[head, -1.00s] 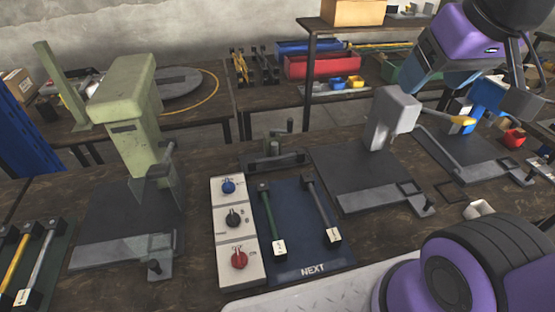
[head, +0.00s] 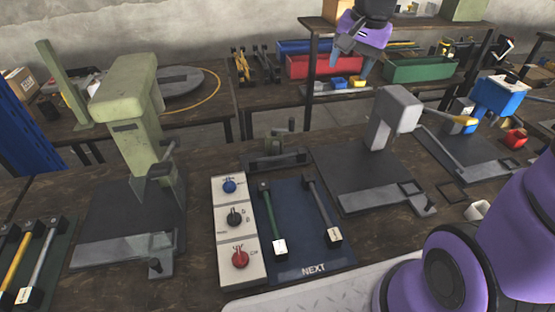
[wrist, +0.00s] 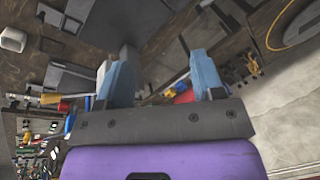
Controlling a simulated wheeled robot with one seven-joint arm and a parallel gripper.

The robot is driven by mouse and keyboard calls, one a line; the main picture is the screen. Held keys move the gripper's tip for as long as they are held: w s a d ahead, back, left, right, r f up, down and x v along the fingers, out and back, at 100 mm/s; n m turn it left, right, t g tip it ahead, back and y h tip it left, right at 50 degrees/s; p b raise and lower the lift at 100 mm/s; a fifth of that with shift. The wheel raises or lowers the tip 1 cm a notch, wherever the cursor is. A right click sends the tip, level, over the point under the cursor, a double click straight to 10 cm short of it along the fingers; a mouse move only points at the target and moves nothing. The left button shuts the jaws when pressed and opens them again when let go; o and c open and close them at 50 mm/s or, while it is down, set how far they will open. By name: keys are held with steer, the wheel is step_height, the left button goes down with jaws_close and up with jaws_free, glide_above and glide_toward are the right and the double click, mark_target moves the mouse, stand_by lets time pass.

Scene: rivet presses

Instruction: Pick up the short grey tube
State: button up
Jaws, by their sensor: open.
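A short pale grey tube (head: 477,210) lies on the dark wooden bench at the right in the head view, partly hidden by my arm. A pale hollow tube (wrist: 13,40), likely the same one, shows at the upper left in the wrist view. My gripper (head: 349,66) is raised beyond the grey press, far to the upper left of the tube. In the wrist view its two blue fingers (wrist: 161,62) stand apart with nothing between them.
A grey press (head: 392,115) and a green press (head: 125,100) stand on the bench. A control box (head: 232,262) and the blue NEXT mat (head: 292,225) with two rods lie between them. Red (head: 310,66) and green (head: 425,70) bins are behind.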

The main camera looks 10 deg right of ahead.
steer(key=w+f+m+g+y, duration=0.15)
steer(key=w+f+m, duration=0.35)
steer(key=w+f, duration=0.75)
steer(key=m+y, duration=0.2)
steer(key=m, duration=0.4)
glide_toward(299, 151)
steer(key=shift+g, duration=0.45)
steer(key=shift+w+x, duration=0.15)
steer(key=shift+x, duration=2.4)
steer(key=shift+w+x, duration=0.2)
steer(key=shift+x, duration=2.3)
jaws_close()
steer(key=shift+r, duration=0.1)
